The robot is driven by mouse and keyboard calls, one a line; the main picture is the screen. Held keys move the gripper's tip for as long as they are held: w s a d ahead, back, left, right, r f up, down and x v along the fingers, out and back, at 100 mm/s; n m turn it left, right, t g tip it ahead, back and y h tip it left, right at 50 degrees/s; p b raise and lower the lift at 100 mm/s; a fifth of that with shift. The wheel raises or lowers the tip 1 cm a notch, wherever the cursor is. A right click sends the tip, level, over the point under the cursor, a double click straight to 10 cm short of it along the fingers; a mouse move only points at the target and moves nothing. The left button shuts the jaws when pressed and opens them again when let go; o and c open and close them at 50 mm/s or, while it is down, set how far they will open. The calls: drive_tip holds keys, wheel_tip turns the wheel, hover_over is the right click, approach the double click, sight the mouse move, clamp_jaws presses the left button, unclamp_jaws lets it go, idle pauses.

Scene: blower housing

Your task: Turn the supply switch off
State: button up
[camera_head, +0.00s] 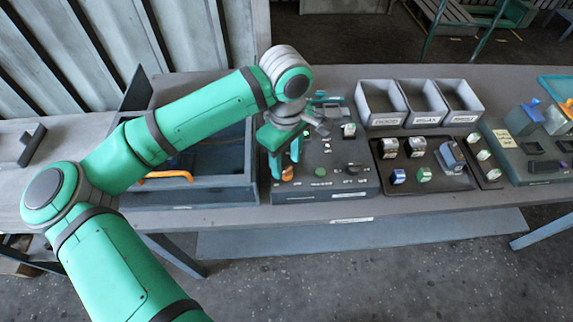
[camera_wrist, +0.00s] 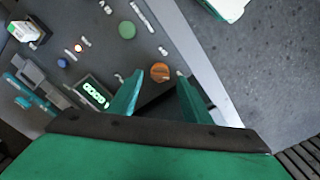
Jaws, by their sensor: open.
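A grey control panel (camera_head: 330,190) sits on the bench near the middle of the head view. An orange rotary knob (camera_wrist: 160,72) is near the panel's edge; its label is too small to read, so I cannot tell if it is the supply switch. My gripper (camera_head: 284,166) is open and points down over the panel's left part. In the wrist view the gripper's two green fingertips (camera_wrist: 157,80) stand on either side of the knob, with nothing held. I cannot tell if they touch it or how high they are.
A green round button (camera_wrist: 127,29) and a lit green display (camera_wrist: 93,93) lie near the knob. A blue-grey open box (camera_head: 215,190) with an orange handle (camera_head: 167,177) stands left. Grey bins (camera_head: 383,121) and a dark tray (camera_head: 410,185) with small parts stand right.

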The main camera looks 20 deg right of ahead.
sight(286, 173)
drive_tip(key=shift+f, duration=1.3)
drive_tip(key=shift+c, duration=0.2)
drive_tip(key=c, duration=1)
